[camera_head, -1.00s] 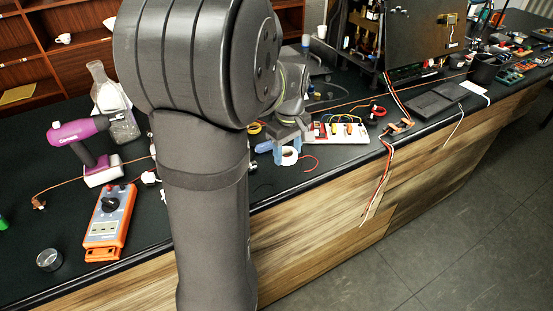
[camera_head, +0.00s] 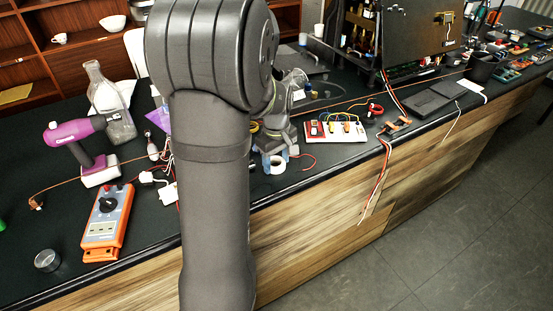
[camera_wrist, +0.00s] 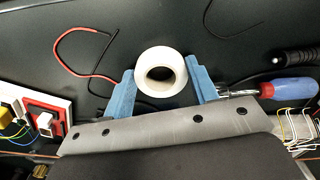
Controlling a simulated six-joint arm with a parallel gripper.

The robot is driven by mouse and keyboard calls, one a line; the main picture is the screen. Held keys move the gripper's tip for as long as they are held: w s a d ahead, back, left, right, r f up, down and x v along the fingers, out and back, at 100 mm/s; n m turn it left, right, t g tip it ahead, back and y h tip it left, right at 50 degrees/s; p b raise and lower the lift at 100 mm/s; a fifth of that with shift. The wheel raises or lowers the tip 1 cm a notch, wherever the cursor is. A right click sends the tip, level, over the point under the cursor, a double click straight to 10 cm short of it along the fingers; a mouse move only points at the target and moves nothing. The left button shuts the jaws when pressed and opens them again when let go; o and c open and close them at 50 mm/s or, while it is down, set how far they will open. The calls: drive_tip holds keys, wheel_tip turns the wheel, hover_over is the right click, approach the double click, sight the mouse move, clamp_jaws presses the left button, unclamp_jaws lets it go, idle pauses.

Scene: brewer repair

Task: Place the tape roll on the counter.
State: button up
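The white tape roll (camera_head: 279,169) is low at the counter's front edge strip in the head view. It also shows in the wrist view (camera_wrist: 143,83), with its dark hole facing the camera. My gripper (camera_wrist: 160,72) has a blue finger on each side of the roll. The fingers appear to touch its sides, so it looks shut on the roll. I cannot tell whether the roll touches the black counter (camera_head: 330,165). My arm hides part of the counter in the head view.
A red-framed white board (camera_head: 345,130) with colored connectors lies right of the roll. A red and black wire (camera_wrist: 88,45) and a blue-handled screwdriver (camera_wrist: 288,88) lie close by. An orange meter (camera_head: 107,222) and a purple drill (camera_head: 82,140) are at left. The counter's front edge is near.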

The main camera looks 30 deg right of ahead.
sight(276, 163)
drive_tip(key=o, duration=0.4)
drive_tip(key=shift+r, duration=0.1)
wheel_tip(276, 163, up, 12)
drive_tip(key=shift+r, duration=0.1)
idle(0.5)
wheel_tip(276, 163, down, 13)
drive_tip(key=shift+r, duration=2.4)
